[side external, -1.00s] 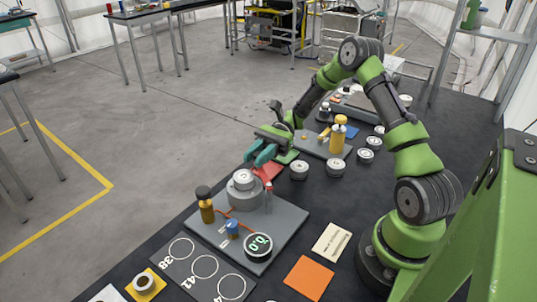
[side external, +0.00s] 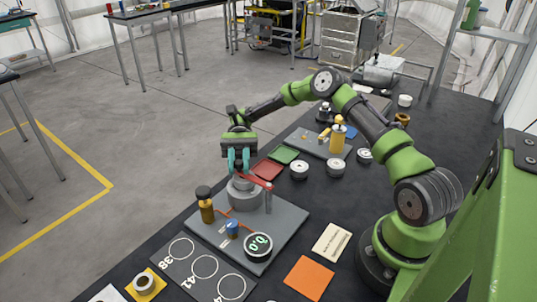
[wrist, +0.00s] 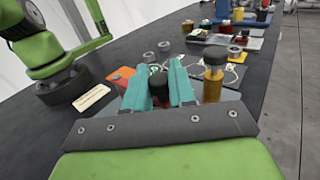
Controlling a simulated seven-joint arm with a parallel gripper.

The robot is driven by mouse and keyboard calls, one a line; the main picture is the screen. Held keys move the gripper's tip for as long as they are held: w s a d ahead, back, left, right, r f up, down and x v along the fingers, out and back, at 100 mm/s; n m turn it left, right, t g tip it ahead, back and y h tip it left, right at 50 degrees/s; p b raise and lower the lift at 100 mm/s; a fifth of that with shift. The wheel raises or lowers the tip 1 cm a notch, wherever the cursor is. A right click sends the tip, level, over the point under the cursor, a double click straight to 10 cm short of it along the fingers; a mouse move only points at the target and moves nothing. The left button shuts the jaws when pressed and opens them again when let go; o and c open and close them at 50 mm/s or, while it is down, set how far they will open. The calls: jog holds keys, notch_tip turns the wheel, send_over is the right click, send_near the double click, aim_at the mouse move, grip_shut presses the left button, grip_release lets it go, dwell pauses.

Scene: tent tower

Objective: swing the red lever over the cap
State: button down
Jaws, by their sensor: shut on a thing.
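The red lever (side external: 257,179) runs from a thin post at the right of the grey base plate (side external: 285,220) toward my gripper. Its end reaches above the grey round cap (side external: 242,190) near the back of the plate. My gripper (side external: 239,168) points down with its teal fingers at the lever's end, over the cap. In the wrist view my gripper (wrist: 159,95) has a dark knob-like piece (wrist: 158,86) between its fingers, seemingly the lever's handle. The fingers hide part of the lever and the cap's top. I cannot tell whether the lever touches the cap.
An amber cylinder with a dark top (side external: 206,208), a blue-topped piece (side external: 232,229) and a round dial (side external: 258,245) stand on the plate. A red mat (side external: 266,169) and a green mat (side external: 284,154) lie behind. White-topped discs (side external: 299,169) stand to the right.

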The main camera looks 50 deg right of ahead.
jog(key=shift+a+r, duration=0.25)
jog(key=c, duration=1)
grip_release()
jog(key=shift+d, duration=0.1)
jog(key=shift+f, duration=0.1)
jog(key=shift+w+d, duration=0.35)
jog(key=shift+d, duration=0.1)
jog(key=shift+v, duration=1)
notch_tip(320, 180, up, 7)
jog(key=shift+a+r, duration=0.1)
jog(key=shift+s, duration=0.1)
